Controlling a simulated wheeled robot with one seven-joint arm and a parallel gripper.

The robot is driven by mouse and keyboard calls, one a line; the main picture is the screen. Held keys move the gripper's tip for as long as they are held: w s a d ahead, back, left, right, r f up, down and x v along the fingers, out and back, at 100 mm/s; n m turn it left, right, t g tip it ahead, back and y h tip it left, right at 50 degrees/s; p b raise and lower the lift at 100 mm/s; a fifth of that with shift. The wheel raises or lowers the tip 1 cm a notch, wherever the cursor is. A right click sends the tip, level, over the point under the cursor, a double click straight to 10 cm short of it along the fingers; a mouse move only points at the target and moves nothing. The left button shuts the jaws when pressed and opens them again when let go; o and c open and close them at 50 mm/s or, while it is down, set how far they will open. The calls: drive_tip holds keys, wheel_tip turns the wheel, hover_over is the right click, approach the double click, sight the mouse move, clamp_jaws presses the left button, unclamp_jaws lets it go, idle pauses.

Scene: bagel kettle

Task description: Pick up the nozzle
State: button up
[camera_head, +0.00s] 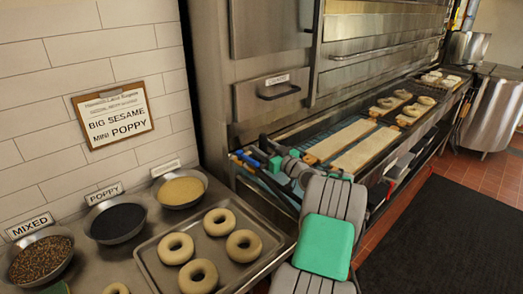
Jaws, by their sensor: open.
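My gripper (268,158) is at the far end of my grey and green arm, over the left end of the long oven-side counter. Its fingers are small in the picture and partly hidden by my own arm. A small blue and dark piece with a yellowish tip (245,158), which looks like the nozzle, lies just left of my gripper at the oven front. Its exact shape is hard to make out. It does not appear held, and I cannot tell whether the fingers touch it.
A tray (143,262) of bagels stands at the lower left, beside bowls of poppy (117,221), mixed (41,259) and pale seeds (181,190). Two long boards (355,148) lie right of my gripper. Bagels sit farther along. Dark mat (440,235) covers the right floor.

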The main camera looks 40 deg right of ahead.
clamp_jaws()
idle(0.6)
